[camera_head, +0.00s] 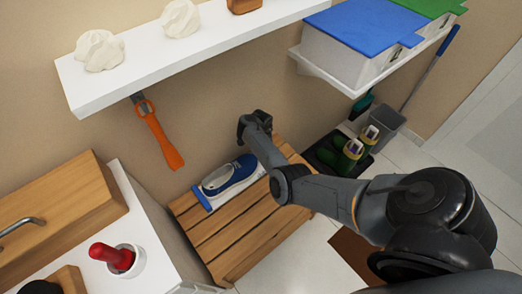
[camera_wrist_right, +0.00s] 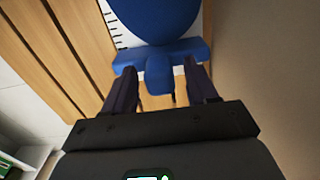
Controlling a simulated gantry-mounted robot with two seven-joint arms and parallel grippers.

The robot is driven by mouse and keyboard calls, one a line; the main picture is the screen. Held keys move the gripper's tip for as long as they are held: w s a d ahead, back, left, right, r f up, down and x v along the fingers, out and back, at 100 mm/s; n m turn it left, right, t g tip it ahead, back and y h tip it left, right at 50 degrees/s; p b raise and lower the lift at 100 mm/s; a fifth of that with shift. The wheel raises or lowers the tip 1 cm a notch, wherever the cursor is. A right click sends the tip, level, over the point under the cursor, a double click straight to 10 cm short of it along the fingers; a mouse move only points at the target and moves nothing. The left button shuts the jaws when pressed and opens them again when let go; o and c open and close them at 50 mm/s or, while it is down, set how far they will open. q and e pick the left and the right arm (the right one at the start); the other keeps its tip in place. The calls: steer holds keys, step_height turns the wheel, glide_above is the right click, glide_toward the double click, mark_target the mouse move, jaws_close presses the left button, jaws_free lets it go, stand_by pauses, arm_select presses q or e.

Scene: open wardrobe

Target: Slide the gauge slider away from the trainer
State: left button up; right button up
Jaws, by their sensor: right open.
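A blue trainer (camera_head: 230,174) lies on a white gauge board (camera_head: 225,196) on a slatted wooden bench. In the right wrist view, the trainer (camera_wrist_right: 155,17) is at the top, with tick marks on the white board (camera_wrist_right: 113,22) beside it. The blue gauge slider (camera_wrist_right: 185,54) is a crossbar right by the trainer's end; whether they touch is unclear. Its short tab points toward my right gripper (camera_wrist_right: 162,70), whose open fingers stand on either side of it. In the head view, my right gripper (camera_head: 254,122) is at the trainer's far end and the slider cannot be made out.
The slatted bench (camera_head: 213,242) is otherwise bare. Green boots (camera_head: 348,157) stand on a dark tray to the right. An orange shoehorn (camera_head: 160,140) hangs below the white shelf (camera_head: 165,62). A white cabinet (camera_head: 158,250) with a red-topped item (camera_head: 112,257) stands at lower left.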

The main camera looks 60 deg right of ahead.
jaws_close()
steer(key=shift+s+d, duration=0.35)
steer(key=shift+d, duration=0.45)
steer(key=shift+s+d, duration=0.3)
steer(key=shift+d, duration=0.5)
steer(key=shift+a, duration=0.1)
steer(key=shift+c, duration=1.1)
jaws_free()
steer(key=shift+o, duration=1.1)
steer(key=shift+d, duration=0.25)
steer(key=shift+a, duration=0.1)
